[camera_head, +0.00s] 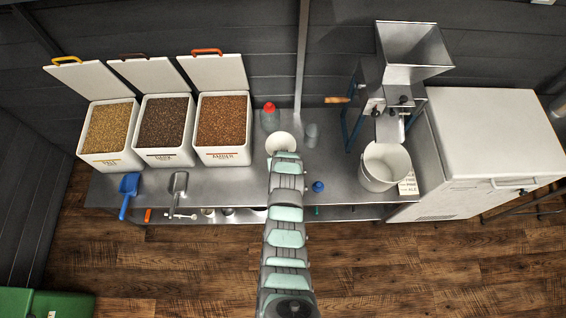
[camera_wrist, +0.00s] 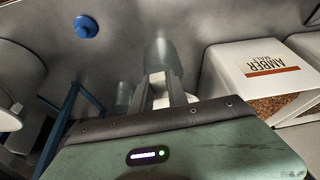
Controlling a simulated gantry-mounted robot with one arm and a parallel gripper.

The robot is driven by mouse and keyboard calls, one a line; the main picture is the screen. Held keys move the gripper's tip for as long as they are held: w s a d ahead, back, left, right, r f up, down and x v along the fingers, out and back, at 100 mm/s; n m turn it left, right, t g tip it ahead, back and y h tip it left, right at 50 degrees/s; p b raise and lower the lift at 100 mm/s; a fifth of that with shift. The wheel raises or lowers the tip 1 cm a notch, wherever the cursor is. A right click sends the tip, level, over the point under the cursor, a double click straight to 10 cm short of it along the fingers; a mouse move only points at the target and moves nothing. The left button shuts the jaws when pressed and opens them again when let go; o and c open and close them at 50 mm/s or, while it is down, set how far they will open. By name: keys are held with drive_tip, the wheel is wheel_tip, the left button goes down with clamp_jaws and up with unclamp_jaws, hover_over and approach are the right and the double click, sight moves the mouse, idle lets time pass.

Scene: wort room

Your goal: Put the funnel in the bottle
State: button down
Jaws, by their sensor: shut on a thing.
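A pale round, wide-mouthed piece, most likely the funnel (camera_head: 281,141), shows at the end of my arm in the head view. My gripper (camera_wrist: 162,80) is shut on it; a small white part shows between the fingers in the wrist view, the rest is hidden. A grey bottle with a red top (camera_head: 270,117) stands just behind it. A grey see-through cylinder (camera_wrist: 160,52) shows beyond the fingertips in the wrist view; I cannot tell whether it is a vessel or a reflection. Whether the funnel touches any bottle cannot be told.
A small grey cup (camera_head: 311,134) stands right of the funnel. A blue knob-shaped piece (camera_head: 318,186) sits near the bench front. Left are open grain bins (camera_head: 222,156) and two scoops. Right are the mill (camera_head: 391,97) and a white bucket (camera_head: 376,181).

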drive_tip(key=shift+f, duration=0.2)
drive_tip(key=c, duration=1.2)
unclamp_jaws()
drive_tip(key=shift+r, duration=0.2)
drive_tip(key=shift+s+r, duration=0.2)
drive_tip(key=shift+r, duration=0.35)
drive_tip(key=b+v, duration=0.1)
drive_tip(key=v, duration=0.8)
drive_tip(key=shift+b, duration=0.4)
drive_tip(key=shift+s+r, duration=0.1)
drive_tip(key=shift+r, duration=0.05)
